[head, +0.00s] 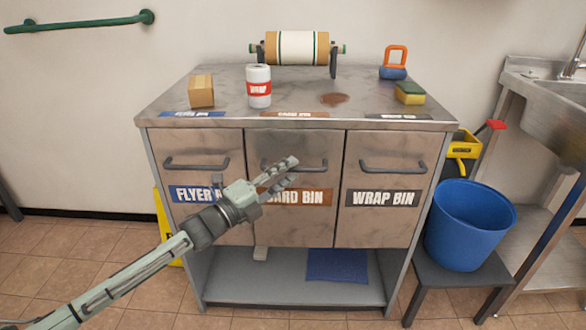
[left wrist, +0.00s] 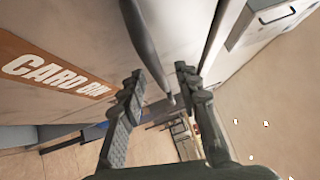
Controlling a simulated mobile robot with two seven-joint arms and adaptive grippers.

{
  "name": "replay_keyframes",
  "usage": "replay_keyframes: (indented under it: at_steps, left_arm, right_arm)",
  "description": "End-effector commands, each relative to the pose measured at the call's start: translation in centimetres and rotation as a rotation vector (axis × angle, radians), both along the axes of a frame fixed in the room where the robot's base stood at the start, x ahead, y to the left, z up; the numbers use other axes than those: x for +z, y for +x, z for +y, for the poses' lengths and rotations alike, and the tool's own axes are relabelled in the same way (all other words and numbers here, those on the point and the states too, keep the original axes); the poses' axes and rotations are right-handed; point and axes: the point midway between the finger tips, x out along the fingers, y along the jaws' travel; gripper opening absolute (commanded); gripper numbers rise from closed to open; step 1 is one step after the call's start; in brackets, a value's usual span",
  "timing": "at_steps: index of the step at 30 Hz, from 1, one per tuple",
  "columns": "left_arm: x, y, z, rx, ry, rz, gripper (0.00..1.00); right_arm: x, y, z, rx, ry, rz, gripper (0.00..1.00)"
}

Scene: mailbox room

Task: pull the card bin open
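The card bin (head: 318,228) is the middle of three metal fronts in the cabinet and sits flush with its neighbours. Its brown label is partly covered by my left gripper (head: 291,171). The bin's dark bar handle (head: 320,166) shows behind and right of the fingertips. In the left wrist view, my left gripper (left wrist: 158,85) is open, with a clear gap between its fingers. The handle (left wrist: 147,42) runs down towards that gap. Whether the fingers touch it cannot be told. The card bin label (left wrist: 60,75) is at left there. My right gripper is in neither view.
The flyer bin (head: 190,145) and wrap bin (head: 390,225) flank the card bin. A box (head: 202,91), a wrap canister (head: 259,87) and a sponge (head: 410,93) stand on top. A blue bucket (head: 468,228) sits on a stool at right. Floor in front is open.

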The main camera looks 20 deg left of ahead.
Motion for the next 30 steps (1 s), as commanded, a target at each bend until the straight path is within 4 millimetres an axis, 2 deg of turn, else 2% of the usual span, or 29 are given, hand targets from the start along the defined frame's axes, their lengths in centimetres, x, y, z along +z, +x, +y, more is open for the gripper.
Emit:
replay_keyframes:
  at_steps: [5,14,22,30]
  left_arm:
    - [0.3,1.4,-0.8,0.001,-0.002,0.000,0.33]
    - [0.2,1.6,-0.9,0.001,-0.001,0.002,0.33]
    - [0.2,1.6,-0.9,0.001,-0.001,0.002,0.00]
    - [0.2,1.6,-0.9,0.001,-0.001,0.002,0.00]
  right_arm:
    - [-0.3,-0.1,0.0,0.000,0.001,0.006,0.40]
    - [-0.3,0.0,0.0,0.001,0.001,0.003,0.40]
    - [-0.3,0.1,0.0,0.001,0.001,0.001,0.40]
    - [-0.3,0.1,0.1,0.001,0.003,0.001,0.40]
